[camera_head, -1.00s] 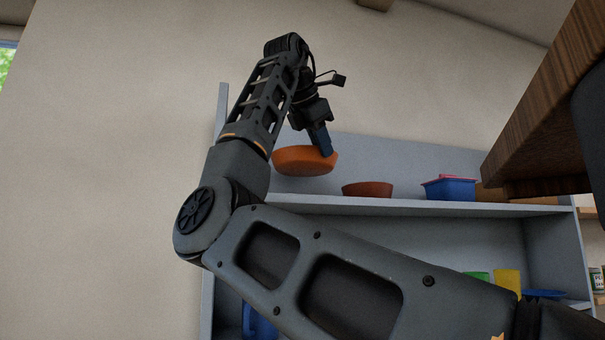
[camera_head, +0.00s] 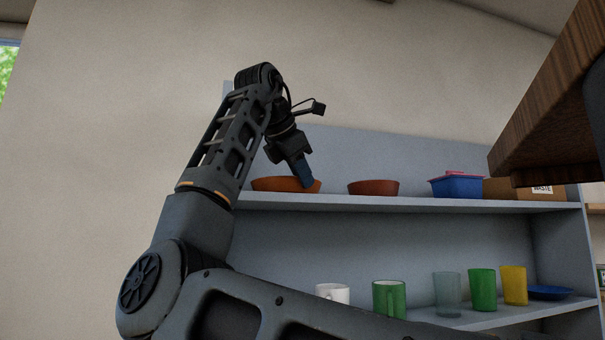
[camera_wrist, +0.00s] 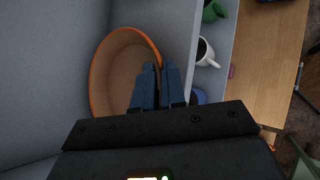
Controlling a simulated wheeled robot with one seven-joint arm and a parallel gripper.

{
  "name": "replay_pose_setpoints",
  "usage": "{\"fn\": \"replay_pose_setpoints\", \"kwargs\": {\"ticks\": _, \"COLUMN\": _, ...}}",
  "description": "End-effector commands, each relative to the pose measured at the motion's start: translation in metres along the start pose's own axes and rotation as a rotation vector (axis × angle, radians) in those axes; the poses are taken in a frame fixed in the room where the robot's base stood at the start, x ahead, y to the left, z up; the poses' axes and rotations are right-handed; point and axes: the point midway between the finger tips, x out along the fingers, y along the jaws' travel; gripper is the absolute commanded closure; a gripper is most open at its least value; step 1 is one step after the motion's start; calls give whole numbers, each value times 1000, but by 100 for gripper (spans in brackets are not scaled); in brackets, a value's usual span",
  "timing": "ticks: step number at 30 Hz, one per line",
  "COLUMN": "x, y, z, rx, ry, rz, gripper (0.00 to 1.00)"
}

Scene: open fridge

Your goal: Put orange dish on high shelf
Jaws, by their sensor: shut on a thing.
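The orange dish (camera_head: 283,185) is at the left end of the high shelf (camera_head: 400,203), level with its surface and upright in the head view. Whether its base touches the shelf is hard to tell. My gripper (camera_head: 307,183) is shut on the dish's right rim. In the wrist view the dish (camera_wrist: 112,72) lies left of the blue fingers (camera_wrist: 158,88), with its rim between them.
A red-brown bowl (camera_head: 373,188) stands to the right on the same shelf, with a gap between. Farther right are a blue container (camera_head: 458,186) and a cardboard box (camera_head: 530,189). Mugs and cups, such as a green mug (camera_head: 389,298), stand on the shelf below.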

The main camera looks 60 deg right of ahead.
Motion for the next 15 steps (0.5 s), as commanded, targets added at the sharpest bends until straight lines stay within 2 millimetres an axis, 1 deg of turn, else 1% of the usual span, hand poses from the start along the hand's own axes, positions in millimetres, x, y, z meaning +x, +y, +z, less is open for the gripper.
{"fn": "replay_pose_setpoints", "kwargs": {"ticks": 4, "x": 1, "y": -1, "z": -1, "rx": 1, "ry": -1, "rz": 1, "gripper": 100}}
{"fn": "replay_pose_setpoints", "kwargs": {"ticks": 5, "x": 1, "y": -1, "z": -1, "rx": 0, "ry": 0, "rz": 0, "gripper": 87}}
{"fn": "replay_pose_setpoints", "kwargs": {"ticks": 6, "x": 1, "y": -1, "z": -1, "rx": 0, "ry": 0, "rz": 0, "gripper": 83}}
{"fn": "replay_pose_setpoints", "kwargs": {"ticks": 12, "x": 1, "y": -1, "z": -1, "rx": 0, "ry": 0, "rz": 0, "gripper": 64}}
{"fn": "replay_pose_setpoints", "kwargs": {"ticks": 15, "x": 1, "y": -1, "z": -1, "rx": 0, "ry": 0, "rz": 0, "gripper": 64}}
